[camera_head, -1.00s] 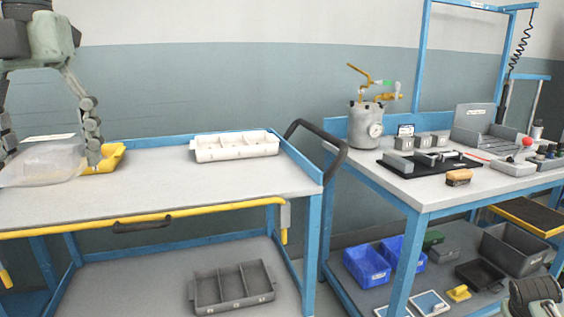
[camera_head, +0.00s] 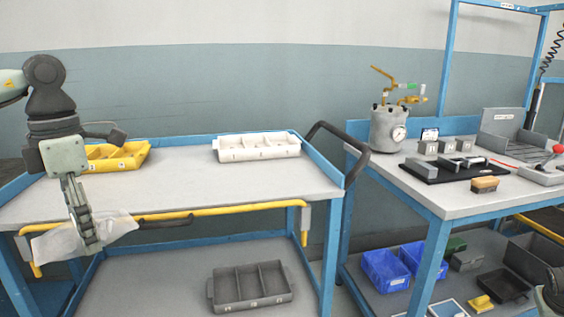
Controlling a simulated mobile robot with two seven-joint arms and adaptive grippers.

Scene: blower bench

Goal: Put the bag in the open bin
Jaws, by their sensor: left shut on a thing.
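The bag (camera_head: 55,243) is clear, crumpled plastic. It hangs in front of the cart's yellow front rail, at the left. My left gripper (camera_head: 90,238) points down and is shut on the bag, which spreads out on both sides of the fingers. Three divided bins show on the cart: a yellow bin (camera_head: 118,157) at the top's back left, a white bin (camera_head: 259,148) at its back right, and a grey bin (camera_head: 251,288) on the lower shelf. All have open tops. Part of my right gripper (camera_head: 552,292) shows at the bottom right corner; its fingers are not clear.
The cart top (camera_head: 200,187) is clear between the yellow and white bins. A black handle (camera_head: 347,150) rises at its right end. The bench (camera_head: 450,195) at right holds a metal pot (camera_head: 389,130) and small parts. Blue bins (camera_head: 385,271) stand under it.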

